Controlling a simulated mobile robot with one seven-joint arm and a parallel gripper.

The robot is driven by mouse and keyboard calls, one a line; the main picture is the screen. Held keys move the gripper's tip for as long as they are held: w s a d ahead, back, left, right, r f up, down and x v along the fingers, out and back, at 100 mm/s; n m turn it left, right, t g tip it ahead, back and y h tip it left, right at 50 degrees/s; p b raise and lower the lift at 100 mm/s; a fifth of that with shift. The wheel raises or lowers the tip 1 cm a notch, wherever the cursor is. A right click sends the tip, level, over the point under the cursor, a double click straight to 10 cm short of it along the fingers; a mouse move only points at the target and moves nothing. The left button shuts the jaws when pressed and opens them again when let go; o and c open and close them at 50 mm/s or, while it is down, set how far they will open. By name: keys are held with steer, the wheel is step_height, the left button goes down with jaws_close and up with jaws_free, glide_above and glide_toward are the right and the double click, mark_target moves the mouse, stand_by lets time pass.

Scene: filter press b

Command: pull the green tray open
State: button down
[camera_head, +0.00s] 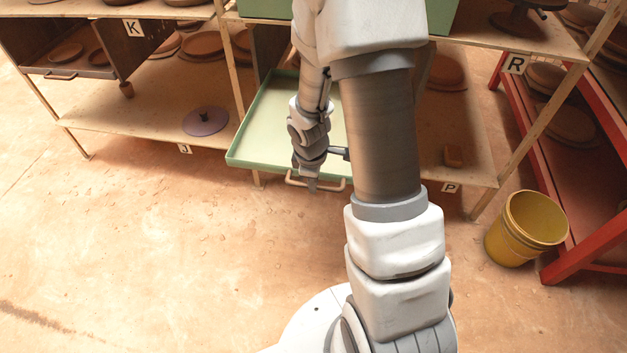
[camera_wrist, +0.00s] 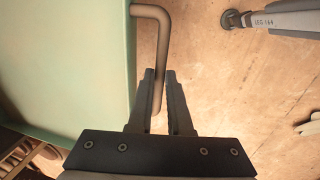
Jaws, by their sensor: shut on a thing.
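The green tray (camera_head: 258,128) projects out of the shelf unit toward me, its pale inside showing. Its bar handle (camera_head: 334,186) is on its front side, low above the floor. My gripper (camera_head: 313,187) is at the left part of this handle. In the wrist view the green tray (camera_wrist: 65,60) fills the left side. The handle (camera_wrist: 160,40) runs between the fingers of my gripper (camera_wrist: 160,73), which are shut on it. My arm hides the tray's right part in the head view.
A yellow bucket (camera_head: 520,228) stands on the floor at the right, beside a red rack (camera_head: 590,250). Wooden shelves hold several round brown pieces, and a purple disc (camera_head: 205,121) lies left of the tray. The floor in front is mostly clear.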

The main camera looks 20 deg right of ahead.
steer(key=c, duration=0.8)
jaws_free()
steer(key=shift+c, duration=0.2)
step_height(320, 180, up, 17)
steer(key=s+a+p, duration=0.2)
steer(key=p, duration=0.5)
steer(key=shift+s, duration=0.4)
steer(key=s+a+r+m+t+y+p, duration=0.1)
steer(key=s+a+r+m+t, duration=0.15)
steer(key=s+r+m, duration=0.65)
steer(key=s+a+r+m+t+p, duration=0.1)
steer(key=s+a+r+m+t, duration=0.3)
steer(key=r, duration=0.8)
step_height(320, 180, up, 14)
steer(key=d+n+g+p, duration=0.1)
steer(key=g+p, duration=0.1)
steer(key=p, duration=1.1)
steer(key=shift+s+d+n+g, duration=0.3)
steer(key=shift+s+n+g, duration=0.05)
steer(key=shift+n, duration=0.05)
